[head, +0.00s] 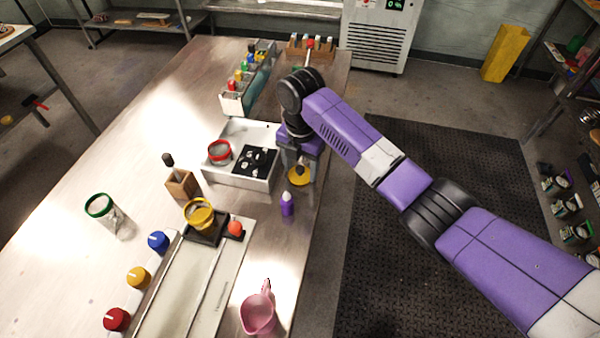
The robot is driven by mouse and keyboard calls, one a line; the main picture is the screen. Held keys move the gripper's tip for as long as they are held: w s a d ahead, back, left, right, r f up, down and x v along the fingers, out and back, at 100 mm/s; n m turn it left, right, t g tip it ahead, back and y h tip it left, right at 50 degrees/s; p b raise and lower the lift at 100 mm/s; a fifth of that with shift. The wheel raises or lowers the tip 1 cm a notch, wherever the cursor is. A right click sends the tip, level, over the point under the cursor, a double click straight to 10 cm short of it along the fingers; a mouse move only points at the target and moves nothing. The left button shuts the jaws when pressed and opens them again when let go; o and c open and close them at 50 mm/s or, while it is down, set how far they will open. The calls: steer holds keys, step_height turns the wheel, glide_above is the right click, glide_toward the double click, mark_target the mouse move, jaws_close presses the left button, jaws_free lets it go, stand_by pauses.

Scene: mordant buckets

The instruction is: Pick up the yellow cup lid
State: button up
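The yellow cup lid (299,180) is a small round disc with a dark knob-like part on top. It is on the wooden table near its right edge, just right of the white tray. My gripper (300,170) points down directly over the lid, with its two fingers spread, one on each side. I cannot tell whether the fingers touch it. The lid's upper part is partly hidden by my gripper. A glass cup with a yellow rim (200,216) stands on a dark square base to the lower left.
The white tray (236,182) holds a red-rimmed ring and a black pad close to my gripper. A purple bottle (287,205) stands just below the lid. A pink jug (258,312) is nearer. A rack of coloured bottles (233,104) stands farther back.

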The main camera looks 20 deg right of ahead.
steer(key=c, duration=0.4)
steer(key=shift+r, duration=0.1)
steer(key=shift+c, duration=0.2)
